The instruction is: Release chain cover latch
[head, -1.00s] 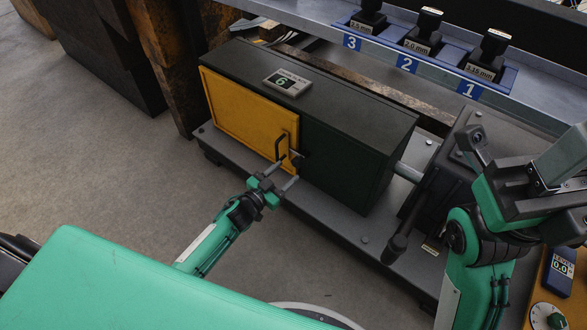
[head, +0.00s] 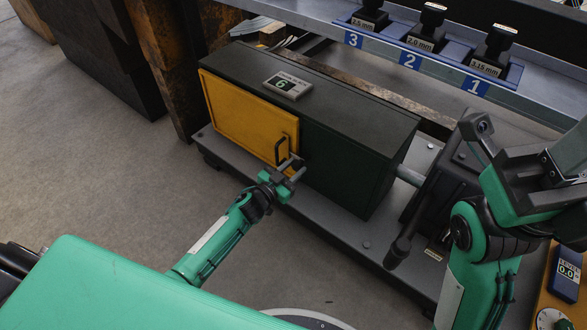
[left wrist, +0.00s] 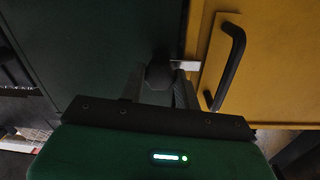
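A dark green chain cover (head: 345,165) has a yellow door (head: 240,112) at its left end. The door has a black bar handle (left wrist: 232,60) near its right edge. Beside it, a dark latch knob (left wrist: 160,74) with a pale metal tab (left wrist: 184,65) sits at the seam between door and cover. My left gripper (head: 293,169) is at this latch. In the left wrist view, its fingers (left wrist: 160,90) are apart, one on each side of the knob; contact is unclear. In the head view, the gripper partly hides the latch. My right arm (head: 495,205) is folded at the right; its fingers are unclear.
A small display reading 6 (head: 288,84) lies on the cover. A blue rack (head: 465,68) with several black-topped tools stands behind, numbered 3, 2, 1. A dark lever (head: 400,245) stands right of the cover. Open floor (head: 110,185) lies to the left.

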